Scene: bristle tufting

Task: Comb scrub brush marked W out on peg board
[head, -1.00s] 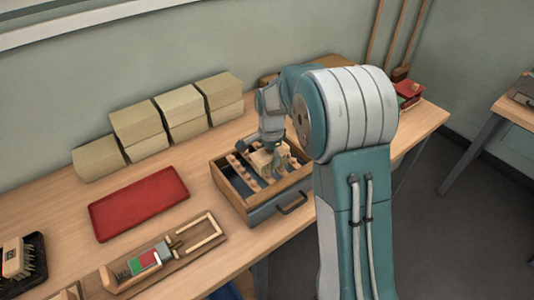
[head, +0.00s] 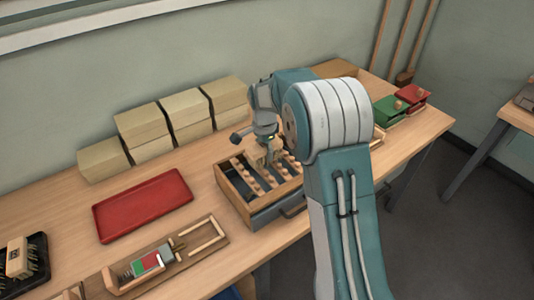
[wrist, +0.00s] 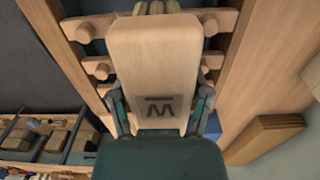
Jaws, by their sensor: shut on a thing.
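The scrub brush (wrist: 153,60) is a pale wooden block with a dark W and a bar on its face. Its bristles (wrist: 157,7) show at the top of the wrist view, by the pegs. My gripper (wrist: 160,105) is shut on the block, one finger on each side. In the head view my gripper (head: 266,138) is over the peg board (head: 226,187), a wooden frame with rows of round pegs. The pegs also show behind the brush in the wrist view (wrist: 85,31). Whether the bristles touch the pegs cannot be told.
A red tray (head: 142,205) lies left of the peg board. Stacked tan boxes (head: 140,122) stand along the wall. A wooden fixture (head: 165,258) is in front. A black tray with a brush (head: 20,258) is at far left. Green (head: 390,108) and red (head: 411,94) boxes are at right.

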